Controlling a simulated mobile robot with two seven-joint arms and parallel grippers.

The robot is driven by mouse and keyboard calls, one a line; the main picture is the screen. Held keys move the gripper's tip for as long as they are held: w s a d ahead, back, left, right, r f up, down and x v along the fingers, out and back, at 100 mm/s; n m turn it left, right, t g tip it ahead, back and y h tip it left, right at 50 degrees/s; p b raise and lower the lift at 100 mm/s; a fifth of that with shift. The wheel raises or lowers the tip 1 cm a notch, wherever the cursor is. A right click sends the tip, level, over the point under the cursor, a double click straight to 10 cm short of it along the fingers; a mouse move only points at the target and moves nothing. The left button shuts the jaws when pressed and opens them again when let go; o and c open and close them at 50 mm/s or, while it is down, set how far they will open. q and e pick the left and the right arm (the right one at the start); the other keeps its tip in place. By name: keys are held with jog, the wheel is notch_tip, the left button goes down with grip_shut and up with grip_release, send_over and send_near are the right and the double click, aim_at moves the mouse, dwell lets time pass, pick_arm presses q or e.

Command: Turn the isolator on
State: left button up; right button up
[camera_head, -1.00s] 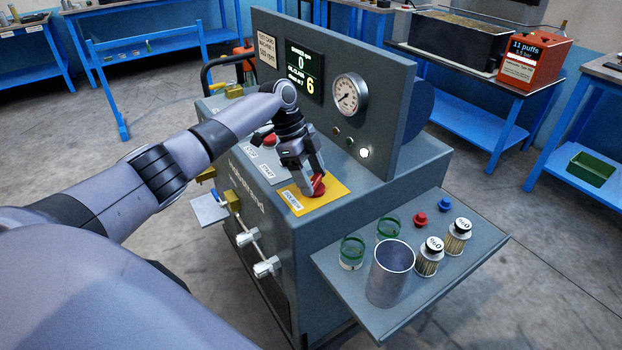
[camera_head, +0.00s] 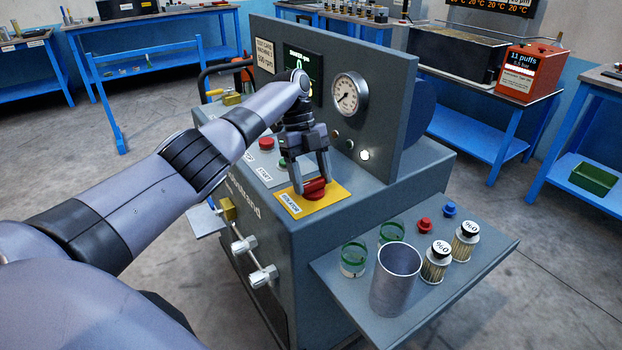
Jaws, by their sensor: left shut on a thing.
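The isolator's red rotary handle (camera_head: 315,188) sits on a yellow plate (camera_head: 338,196) labelled ISOLATOR, on top of the grey test stand (camera_head: 300,238). My left gripper (camera_head: 311,186) points down at it from above, with one finger on each side, shut on the handle. The fingers cover part of the handle, so its exact angle is hard to read. My right gripper is not in view.
A red button (camera_head: 266,144) and a pressure gauge (camera_head: 349,95) are behind the gripper. My arm partly hides the display (camera_head: 318,92). A side shelf (camera_head: 400,320) holds a metal cup (camera_head: 395,278), green-rimmed jars, filters and small caps.

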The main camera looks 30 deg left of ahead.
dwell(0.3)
pick_arm(q)
jog(key=o, duration=1.1)
jog(key=shift+c, duration=0.2)
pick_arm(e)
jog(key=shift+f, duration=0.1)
pick_arm(q)
jog(key=shift+r, duration=0.2)
